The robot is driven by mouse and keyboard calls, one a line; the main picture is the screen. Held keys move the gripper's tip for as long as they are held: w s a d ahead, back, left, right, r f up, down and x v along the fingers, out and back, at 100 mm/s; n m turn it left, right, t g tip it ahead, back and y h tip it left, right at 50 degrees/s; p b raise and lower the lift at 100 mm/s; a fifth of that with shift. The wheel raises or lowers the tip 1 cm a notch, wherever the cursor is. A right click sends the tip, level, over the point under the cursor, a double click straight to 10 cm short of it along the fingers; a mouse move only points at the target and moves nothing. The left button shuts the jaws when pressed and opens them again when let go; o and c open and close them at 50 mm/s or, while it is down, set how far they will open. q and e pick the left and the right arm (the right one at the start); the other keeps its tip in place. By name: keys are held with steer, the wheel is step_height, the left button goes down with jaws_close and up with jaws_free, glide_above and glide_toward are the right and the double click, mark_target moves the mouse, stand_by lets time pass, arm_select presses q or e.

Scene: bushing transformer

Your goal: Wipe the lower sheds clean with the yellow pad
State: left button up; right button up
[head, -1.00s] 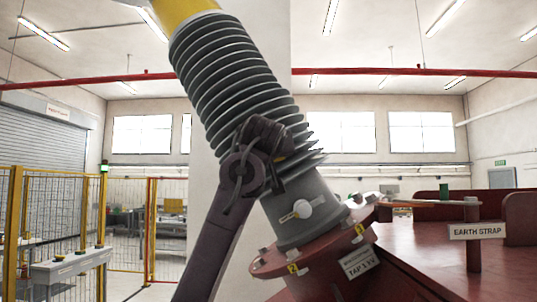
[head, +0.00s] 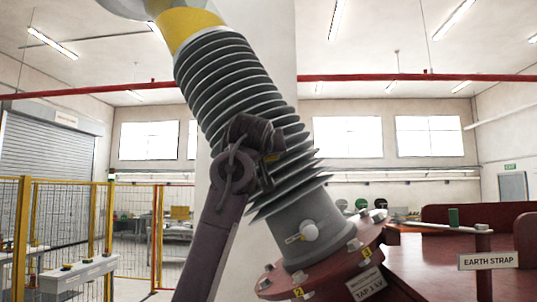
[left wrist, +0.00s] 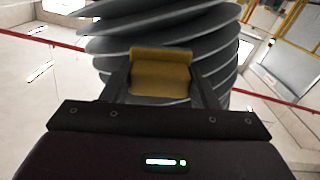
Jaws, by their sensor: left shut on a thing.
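The bushing's grey sheds (head: 232,88) rise at a tilt from a grey base cylinder (head: 300,222) on a red flange (head: 330,262). My left gripper (head: 268,160) is in front of the lower sheds and hides part of them. In the left wrist view my left gripper (left wrist: 163,82) is shut on the yellow pad (left wrist: 160,76), with a finger at each side. The pad is against or very close to the sheds (left wrist: 200,30); I cannot tell whether it touches. My right gripper is not in view.
The red transformer top (head: 430,262) lies to the right, with a post labelled EARTH STRAP (head: 487,261) and a bar running to it. A yellow fence (head: 60,230) and a grey control box (head: 75,273) stand at the left.

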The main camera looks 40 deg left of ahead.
arm_select(q)
steer(key=shift+s+a+r, duration=0.15)
steer(key=shift+a+r, duration=0.1)
steer(key=shift+s+a+r+p, duration=0.1)
steer(key=shift+a+r+p, duration=0.15)
steer(key=shift+r+p, duration=0.65)
steer(key=shift+s+a+r, duration=0.1)
steer(key=shift+a+r, duration=0.05)
steer(key=shift+r, duration=0.25)
steer(key=shift+s+a+r+p, duration=0.2)
steer(key=shift+a+r+p, duration=0.1)
steer(key=shift+p, duration=0.15)
steer(key=shift+s+a+r+p, duration=0.1)
steer(key=shift+a+r+p, duration=0.05)
steer(key=shift+r+p, duration=0.35)
steer(key=shift+s+a+r, duration=0.3)
steer(key=shift+a+r, duration=0.25)
steer(key=shift+r, duration=0.2)
steer(key=shift+d, duration=0.1)
